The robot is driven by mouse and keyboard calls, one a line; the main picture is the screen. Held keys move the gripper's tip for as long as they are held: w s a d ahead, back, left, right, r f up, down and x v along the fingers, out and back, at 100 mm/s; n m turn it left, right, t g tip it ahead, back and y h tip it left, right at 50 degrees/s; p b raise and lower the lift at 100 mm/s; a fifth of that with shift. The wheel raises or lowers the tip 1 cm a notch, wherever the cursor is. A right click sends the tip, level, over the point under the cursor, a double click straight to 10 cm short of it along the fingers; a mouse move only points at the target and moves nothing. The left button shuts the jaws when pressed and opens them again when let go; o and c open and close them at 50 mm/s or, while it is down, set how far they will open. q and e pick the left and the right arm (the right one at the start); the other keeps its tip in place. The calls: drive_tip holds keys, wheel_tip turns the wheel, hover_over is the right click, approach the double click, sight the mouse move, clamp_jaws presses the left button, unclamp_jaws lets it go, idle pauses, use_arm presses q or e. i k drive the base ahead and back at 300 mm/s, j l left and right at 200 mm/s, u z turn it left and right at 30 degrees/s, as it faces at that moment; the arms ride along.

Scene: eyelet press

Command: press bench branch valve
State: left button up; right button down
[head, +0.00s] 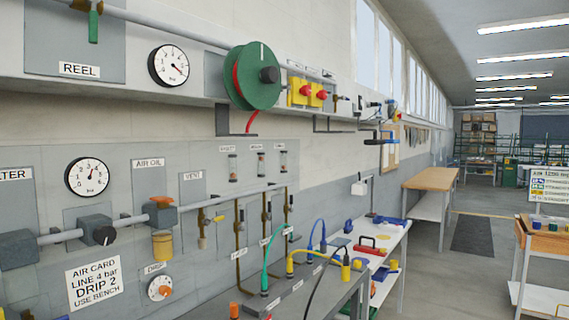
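Three branch lines drop from the grey air pipe (130,223) on the left wall panel. Each has a small brass-coloured valve with a dark handle: a left branch valve (241,214), a middle branch valve (266,208) and a right branch valve (288,201). White labels beside the drops are too small to read, so I cannot tell which one is the press bench branch. Their handle positions are also unclear. A card (95,283) reads "AIR CARD, LINE 4 bar, DRIP 2, USE BENCH". Neither of my grippers is in view.
An upper gauge (168,65), a lower gauge (87,177), a green hose reel (255,77) and an orange-topped oiler (161,212) are on the wall. A bench (310,290) with coloured hoses stands below the drops. Open floor (425,255) lies to the right.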

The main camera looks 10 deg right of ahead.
sight(269, 218)
drive_tip(key=i+l+u, duration=0.15)
drive_tip(key=i+l, duration=0.15)
drive_tip(key=i+l+u, duration=0.35)
drive_tip(key=i+l, duration=0.25)
drive_tip(key=l, duration=0.15)
drive_tip(key=i+l+u, duration=0.15)
drive_tip(key=l, duration=0.3)
drive_tip(key=i+l+u, duration=0.2)
drive_tip(key=l, duration=0.25)
drive_tip(key=i, duration=0.1)
